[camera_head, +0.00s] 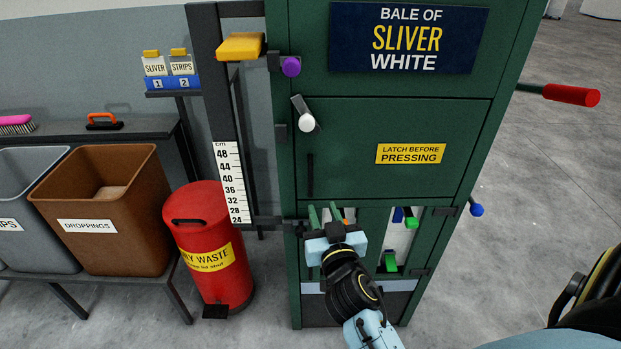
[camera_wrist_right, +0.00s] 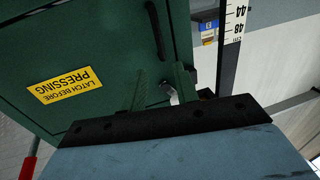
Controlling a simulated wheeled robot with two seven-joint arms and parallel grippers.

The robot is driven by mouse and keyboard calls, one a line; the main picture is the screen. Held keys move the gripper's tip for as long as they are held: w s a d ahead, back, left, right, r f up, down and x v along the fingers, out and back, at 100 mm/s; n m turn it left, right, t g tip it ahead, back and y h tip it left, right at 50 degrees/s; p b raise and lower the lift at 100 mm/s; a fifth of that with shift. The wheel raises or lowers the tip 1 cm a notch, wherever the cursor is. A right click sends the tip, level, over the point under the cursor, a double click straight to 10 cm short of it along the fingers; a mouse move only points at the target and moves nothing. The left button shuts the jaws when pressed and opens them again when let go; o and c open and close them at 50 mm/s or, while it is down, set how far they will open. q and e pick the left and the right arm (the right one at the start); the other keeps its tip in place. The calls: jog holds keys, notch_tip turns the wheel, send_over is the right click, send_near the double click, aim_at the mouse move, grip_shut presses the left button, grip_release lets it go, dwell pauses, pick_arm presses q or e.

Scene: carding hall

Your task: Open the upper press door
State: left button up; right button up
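The green press stands at centre in the head view. Its upper door (camera_head: 390,130) looks shut and carries a yellow "LATCH BEFORE PRESSING" label (camera_head: 411,153). A latch with a white knob (camera_head: 306,123) sits at the door's upper left. A thin black upright handle (camera_head: 310,175) is below it; the handle also shows in the wrist view (camera_wrist_right: 155,30). My right gripper (camera_head: 325,211) is just below the handle, near the door's lower left edge. Its two green fingers (camera_wrist_right: 161,75) are apart, with nothing visibly held between them. My left gripper is out of view.
A purple knob (camera_head: 291,66) and a yellow block (camera_head: 240,46) are at the upper left. A red-ended lever (camera_head: 571,95) and a blue knob (camera_head: 476,210) stick out right. A red waste bin (camera_head: 205,235) and brown droppings bin (camera_head: 105,205) stand left.

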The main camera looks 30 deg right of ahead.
aim_at(311, 179)
jog(key=x, duration=1.3)
jog(key=shift+f, duration=0.1)
grip_shut()
